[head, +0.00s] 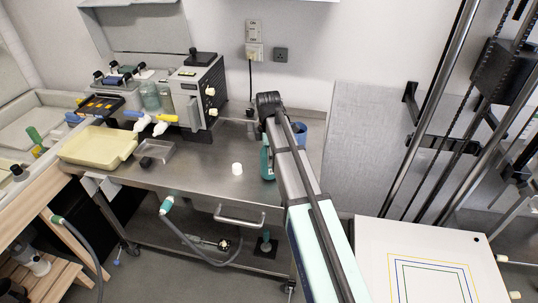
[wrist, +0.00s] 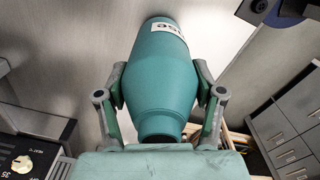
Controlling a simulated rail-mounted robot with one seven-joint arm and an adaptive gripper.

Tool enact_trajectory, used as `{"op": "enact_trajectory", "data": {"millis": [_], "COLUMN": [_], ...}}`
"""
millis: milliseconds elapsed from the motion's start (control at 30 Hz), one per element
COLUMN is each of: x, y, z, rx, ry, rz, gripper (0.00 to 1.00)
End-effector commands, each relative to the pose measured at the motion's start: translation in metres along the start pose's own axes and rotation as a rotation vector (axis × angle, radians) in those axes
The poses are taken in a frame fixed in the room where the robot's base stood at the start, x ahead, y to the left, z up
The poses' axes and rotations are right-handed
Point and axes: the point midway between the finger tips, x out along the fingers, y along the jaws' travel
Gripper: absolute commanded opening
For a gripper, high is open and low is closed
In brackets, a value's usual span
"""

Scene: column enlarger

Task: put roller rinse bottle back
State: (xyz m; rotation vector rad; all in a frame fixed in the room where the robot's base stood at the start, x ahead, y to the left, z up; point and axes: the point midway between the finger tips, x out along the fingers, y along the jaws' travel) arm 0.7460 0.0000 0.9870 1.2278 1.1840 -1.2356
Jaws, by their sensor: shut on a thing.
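The teal roller rinse bottle (wrist: 160,55) fills the middle of the wrist view, with part of a white label at its far end. My gripper (wrist: 160,85) is shut on it, one finger on each side of its body. In the head view the bottle (head: 266,160) shows as a teal strip at the right part of the steel table, partly hidden behind my arm. My fingers are hidden there. I cannot tell whether the bottle touches the table.
A small white piece (head: 237,168) lies on the steel table (head: 205,185). A blue round container (head: 299,132) stands just right of my arm. A cream tray (head: 98,146), a small metal tray (head: 157,153) and a grey machine (head: 197,92) are on the left. The table's middle is mostly clear.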

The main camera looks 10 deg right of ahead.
Motion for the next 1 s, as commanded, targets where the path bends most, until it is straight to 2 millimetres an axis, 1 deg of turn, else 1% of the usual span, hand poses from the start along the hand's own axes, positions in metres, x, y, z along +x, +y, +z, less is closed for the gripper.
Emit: {"op": "enact_trajectory", "data": {"millis": [1000], "x": [0.0087], "y": [-0.0001], "z": [-0.0001], "rx": [0.0], "ry": [0.0], "rz": [0.0], "gripper": [0.0]}}
